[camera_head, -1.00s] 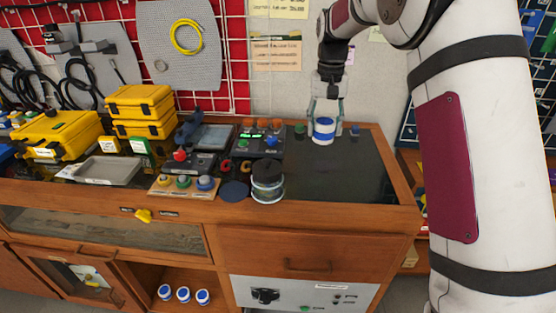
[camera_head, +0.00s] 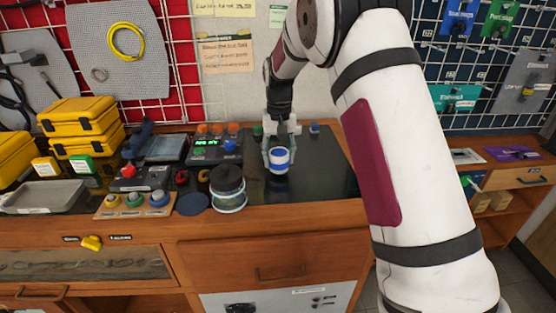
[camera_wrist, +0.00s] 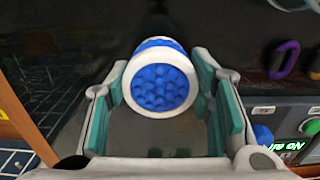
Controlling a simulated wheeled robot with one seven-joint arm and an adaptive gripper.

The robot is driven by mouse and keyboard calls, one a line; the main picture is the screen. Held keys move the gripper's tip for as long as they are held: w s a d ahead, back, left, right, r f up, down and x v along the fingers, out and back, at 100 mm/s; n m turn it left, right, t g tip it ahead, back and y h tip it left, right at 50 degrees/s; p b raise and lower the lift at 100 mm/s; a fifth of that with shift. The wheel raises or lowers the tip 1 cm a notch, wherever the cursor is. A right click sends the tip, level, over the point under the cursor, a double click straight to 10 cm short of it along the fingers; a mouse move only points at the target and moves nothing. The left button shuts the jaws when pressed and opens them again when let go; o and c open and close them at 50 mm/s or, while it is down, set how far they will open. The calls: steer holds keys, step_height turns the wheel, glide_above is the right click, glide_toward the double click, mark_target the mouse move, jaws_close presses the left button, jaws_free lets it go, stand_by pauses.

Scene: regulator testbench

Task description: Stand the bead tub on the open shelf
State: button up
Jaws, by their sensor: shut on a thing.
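The bead tub (camera_head: 279,161) is a small white cylinder with a blue band. My gripper (camera_head: 279,150) is shut on it, over the dark worktop at the back of the bench. In the wrist view the tub (camera_wrist: 158,84) shows its round end, with blue beads inside a white rim, between the teal finger pads of my gripper (camera_wrist: 163,100). An open compartment (camera_head: 150,302) in the bench front shows only its top at the lower edge. Its inside is mostly out of view.
A round dark-lidded jar (camera_head: 228,188) stands left of the tub near the bench's front edge. A control box with a green display (camera_head: 212,146) is behind it. Yellow cases (camera_head: 78,125) are stacked farther left. Another wooden unit (camera_head: 500,182) with shelves stands at the right.

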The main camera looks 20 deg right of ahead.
steer(key=shift+f, duration=0.75)
steer(key=shift+f, duration=0.1)
steer(key=o, duration=1.2)
